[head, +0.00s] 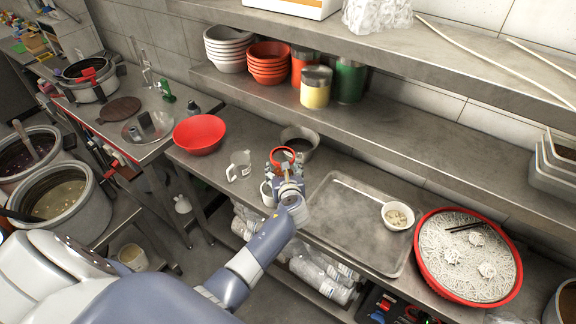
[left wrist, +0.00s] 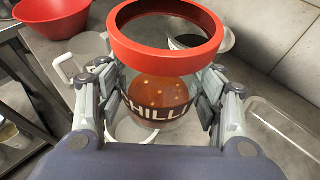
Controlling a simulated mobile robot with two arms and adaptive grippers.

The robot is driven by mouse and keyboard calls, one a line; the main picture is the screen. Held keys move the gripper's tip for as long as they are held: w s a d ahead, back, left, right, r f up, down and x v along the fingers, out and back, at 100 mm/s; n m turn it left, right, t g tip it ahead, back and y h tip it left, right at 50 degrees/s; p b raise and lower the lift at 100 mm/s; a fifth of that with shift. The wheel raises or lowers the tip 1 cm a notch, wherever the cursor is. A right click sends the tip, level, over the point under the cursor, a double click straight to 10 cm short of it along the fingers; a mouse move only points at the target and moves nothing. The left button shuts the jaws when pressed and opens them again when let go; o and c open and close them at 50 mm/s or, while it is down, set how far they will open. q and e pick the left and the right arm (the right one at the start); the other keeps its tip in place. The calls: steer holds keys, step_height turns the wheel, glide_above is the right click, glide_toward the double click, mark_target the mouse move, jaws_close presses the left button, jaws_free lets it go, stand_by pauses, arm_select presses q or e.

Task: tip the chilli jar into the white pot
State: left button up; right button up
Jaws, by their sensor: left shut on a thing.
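The chilli jar (left wrist: 165,90) is clear, with a wide red rim, a dark CHILLI label and red-brown contents. In the head view its red rim (head: 283,150) shows above the steel counter. My left gripper (head: 287,178) is shut on the jar's sides, as the left wrist view (left wrist: 163,108) also shows. The jar looks about upright. A large pale pot (head: 92,218) with cream-coloured soup stands at the left, far from the jar; I cannot tell whether it is the white pot. My right gripper is not in view.
A grey metal bowl (head: 312,136) sits just behind the jar. A clear jug (head: 239,165) and a red bowl (head: 199,134) stand to its left. A steel tray (head: 345,215) and a red-rimmed noodle basket (head: 425,262) lie to the right. A shelf (head: 400,118) overhangs the back.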

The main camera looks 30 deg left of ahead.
mark_target(292, 173)
arm_select(q)
steer(key=shift+s, duration=0.1)
steer(key=shift+r+p, duration=0.1)
steer(key=shift+p, duration=0.3)
step_height(292, 173, down, 3)
steer(key=shift+f+b, duration=0.2)
steer(key=shift+b, duration=1.05)
steer(key=shift+d+r+n, duration=0.15)
steer(key=shift+r+n, duration=0.1)
steer(key=shift+n, duration=0.05)
steer(key=d+n+t+h+b, duration=0.1)
steer(key=w+n+t+h+b, duration=0.1)
steer(key=n, duration=0.1)
steer(key=shift+w+d+r, duration=0.1)
steer(key=shift+w+d, duration=0.2)
steer(key=shift+d, duration=0.05)
steer(key=shift+r, duration=0.4)
steer(key=shift+w+d+f+n, duration=0.1)
steer(key=shift+f+n, duration=0.05)
steer(key=shift+n, duration=0.35)
steer(key=shift+r+t, duration=0.2)
steer(key=shift+t, duration=0.1)
